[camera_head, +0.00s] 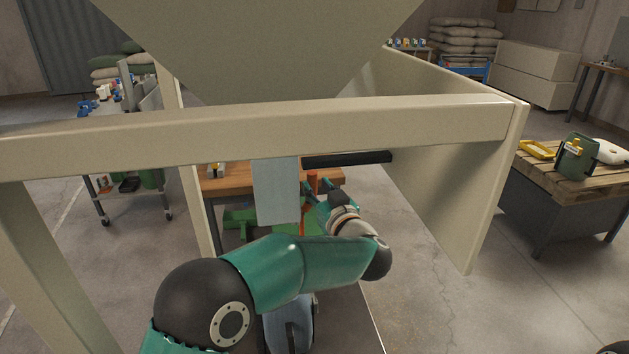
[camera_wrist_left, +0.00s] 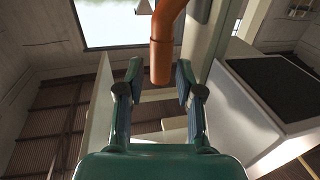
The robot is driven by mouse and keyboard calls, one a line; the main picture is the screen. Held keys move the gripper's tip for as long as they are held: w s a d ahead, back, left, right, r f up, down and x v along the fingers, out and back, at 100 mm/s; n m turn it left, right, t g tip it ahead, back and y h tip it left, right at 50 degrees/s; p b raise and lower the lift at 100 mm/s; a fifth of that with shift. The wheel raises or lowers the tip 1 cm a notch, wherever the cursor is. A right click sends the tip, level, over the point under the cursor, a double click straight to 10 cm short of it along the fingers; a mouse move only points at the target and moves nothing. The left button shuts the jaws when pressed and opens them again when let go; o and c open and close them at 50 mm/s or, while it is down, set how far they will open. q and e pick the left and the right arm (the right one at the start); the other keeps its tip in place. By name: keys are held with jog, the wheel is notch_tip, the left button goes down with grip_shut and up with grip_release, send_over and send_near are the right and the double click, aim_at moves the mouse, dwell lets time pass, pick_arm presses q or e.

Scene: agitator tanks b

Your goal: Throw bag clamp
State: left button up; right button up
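The bag clamp's handle is an orange-red lever (camera_head: 312,180), seen beside the pale spout (camera_head: 277,190) under the hopper. In the left wrist view the orange lever (camera_wrist_left: 162,52) comes down from the top, with its rounded end between my fingers. My left gripper (camera_head: 318,194) is at the lever in the head view, partly hidden by its own wrist. In the left wrist view my left gripper (camera_wrist_left: 159,80) is open, one finger on each side of the lever, with gaps showing. The rest of the clamp is mostly hidden. My right gripper is not in view.
A beige frame beam (camera_head: 270,133) crosses in front of the large hopper (camera_head: 260,50), above my arm. A side panel (camera_head: 450,160) closes the right. A black bar (camera_head: 347,159) lies behind the beam. A pallet-topped table (camera_head: 570,185) stands at right; floor between is clear.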

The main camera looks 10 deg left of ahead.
pick_arm(q)
jog(key=shift+x, duration=1.2)
grip_shut()
